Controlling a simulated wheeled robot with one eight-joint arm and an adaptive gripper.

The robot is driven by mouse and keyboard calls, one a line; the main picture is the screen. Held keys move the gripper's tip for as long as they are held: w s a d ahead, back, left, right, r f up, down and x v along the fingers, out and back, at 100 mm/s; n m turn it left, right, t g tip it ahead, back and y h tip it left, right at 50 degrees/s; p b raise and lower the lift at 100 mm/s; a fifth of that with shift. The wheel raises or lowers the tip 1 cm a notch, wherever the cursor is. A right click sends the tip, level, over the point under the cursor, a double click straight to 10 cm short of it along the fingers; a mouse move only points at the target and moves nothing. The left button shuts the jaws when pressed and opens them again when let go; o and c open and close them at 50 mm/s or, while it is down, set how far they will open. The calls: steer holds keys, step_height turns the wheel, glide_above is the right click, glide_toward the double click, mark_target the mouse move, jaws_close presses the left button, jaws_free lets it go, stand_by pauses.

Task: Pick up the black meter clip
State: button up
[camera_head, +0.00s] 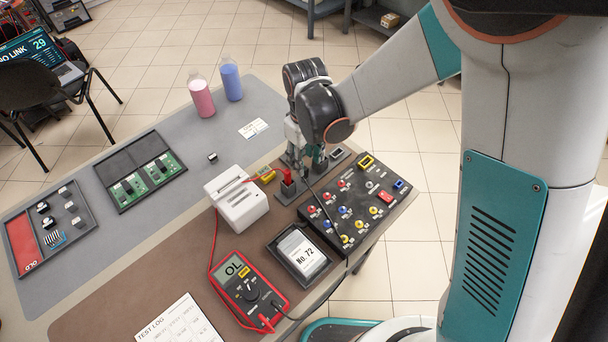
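My gripper (306,164) points down at the back edge of the bench, over a small dark holder (287,194). A red clip (287,177) stands upright in this holder, just left of my fingers. A black lead (327,221) runs from the red multimeter (247,284) across the black panel up to my fingertips. The black meter clip itself is not clearly visible; my fingers hide the lead's end. I cannot tell whether the fingers are closed on it. The multimeter shows OL.
A black panel (382,222) with coloured sockets lies right of my gripper. A white block-shaped device (237,199) stands left. A tray with a "No. 72" unit (302,253) lies in front. Pink (201,97) and blue (231,80) bottles stand behind left.

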mark_target(305, 168)
steer(key=shift+w+f+b, duration=0.1)
steer(key=shift+f+b, duration=1.1)
steer(key=shift+f, duration=1.6)
steer(key=c, duration=0.9)
